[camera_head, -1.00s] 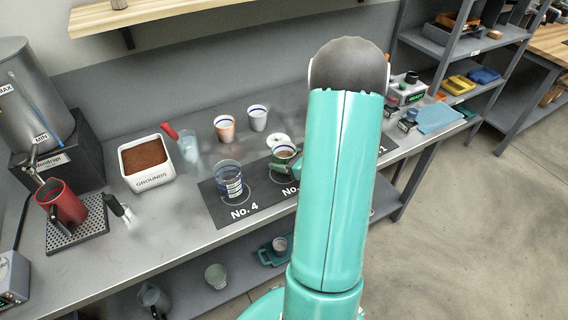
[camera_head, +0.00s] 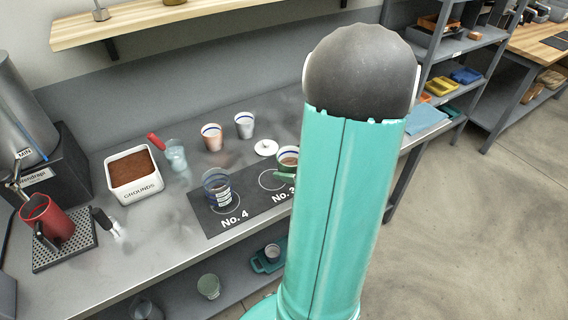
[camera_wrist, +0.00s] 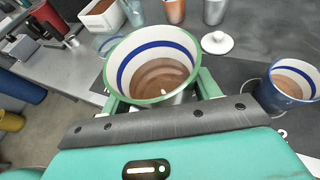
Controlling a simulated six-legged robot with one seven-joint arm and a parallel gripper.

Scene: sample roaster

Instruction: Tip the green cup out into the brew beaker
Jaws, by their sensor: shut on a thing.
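The green cup (camera_wrist: 152,68) has a green rim, a white inside with a blue band, and brown contents. It looks about upright. My gripper (camera_wrist: 158,96) is shut on it, one finger at each side. In the head view the cup (camera_head: 288,157) shows partly behind my arm, right of the No. 3 ring. The clear glass beaker (camera_head: 217,191), with a label, stands on the No. 4 ring, left of the cup and apart from it. In the wrist view a glass rim (camera_wrist: 104,46), likely the beaker's, shows behind the cup's left side.
A blue cup (camera_wrist: 288,82) stands close at the right. A white lid (camera_head: 265,147), copper cup (camera_head: 212,137) and pale cup (camera_head: 244,125) stand behind the mat. A grounds bin (camera_head: 134,176), small glass (camera_head: 175,155) and red cup (camera_head: 46,217) are farther left.

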